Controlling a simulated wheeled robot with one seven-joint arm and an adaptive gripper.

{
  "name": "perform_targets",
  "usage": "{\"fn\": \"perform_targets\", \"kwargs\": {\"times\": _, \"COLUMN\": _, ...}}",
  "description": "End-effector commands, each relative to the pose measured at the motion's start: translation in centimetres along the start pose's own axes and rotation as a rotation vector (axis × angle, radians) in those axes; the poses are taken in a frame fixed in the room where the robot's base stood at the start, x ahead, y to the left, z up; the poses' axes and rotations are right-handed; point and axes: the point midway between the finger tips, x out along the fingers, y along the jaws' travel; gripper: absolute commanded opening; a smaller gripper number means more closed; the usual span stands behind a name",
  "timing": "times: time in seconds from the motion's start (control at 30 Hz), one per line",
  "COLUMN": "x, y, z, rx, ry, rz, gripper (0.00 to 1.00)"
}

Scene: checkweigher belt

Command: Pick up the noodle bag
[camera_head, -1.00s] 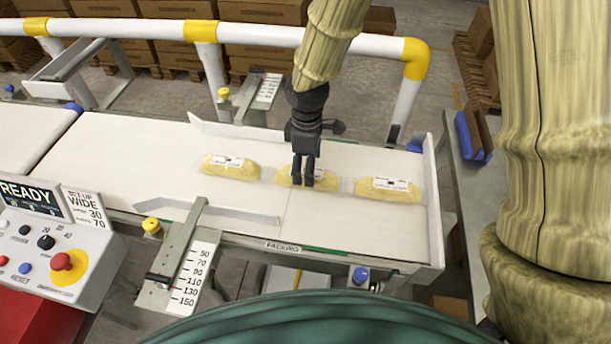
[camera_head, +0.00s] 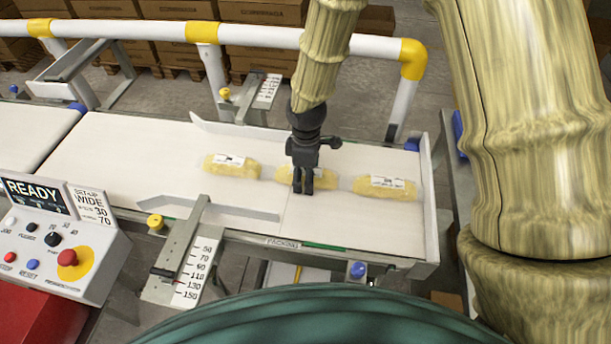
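Three yellow noodle bags with white labels lie in a row on the pale belt (camera_head: 130,165). The left noodle bag (camera_head: 232,167) lies clear of my gripper. The middle noodle bag (camera_head: 284,176) is partly hidden behind my gripper (camera_head: 302,190). The right noodle bag (camera_head: 384,188) lies near the belt's right end. My gripper points down at the middle bag with its dark fingers close together. I cannot tell whether the fingers touch or hold the bag, or whether a gap is left between them.
A raised end plate (camera_head: 430,205) closes the right end. Angled guide rails stand at the back (camera_head: 235,128) and front (camera_head: 222,209) of the belt. A white tube rail (camera_head: 130,29) runs behind. A control panel (camera_head: 60,240) reading READY stands at front left.

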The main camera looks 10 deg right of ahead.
Motion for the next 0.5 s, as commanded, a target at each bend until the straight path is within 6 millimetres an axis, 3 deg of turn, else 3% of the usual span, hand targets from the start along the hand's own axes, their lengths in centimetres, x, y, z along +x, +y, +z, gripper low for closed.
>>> {"fn": "perform_targets", "kwargs": {"times": 0.03, "x": -0.03, "y": 0.0, "z": -0.01, "rx": 0.0, "ry": 0.0, "rz": 0.0, "gripper": 0.49}}
{"fn": "perform_targets", "kwargs": {"times": 0.2, "x": -0.04, "y": 0.0, "z": -0.01, "rx": 0.0, "ry": 0.0, "rz": 0.0, "gripper": 0.18}}
{"fn": "perform_targets", "kwargs": {"times": 0.5, "x": -0.23, "y": 0.04, "z": -0.01, "rx": 0.0, "ry": 0.001, "rz": 0.001, "gripper": 0.17}}
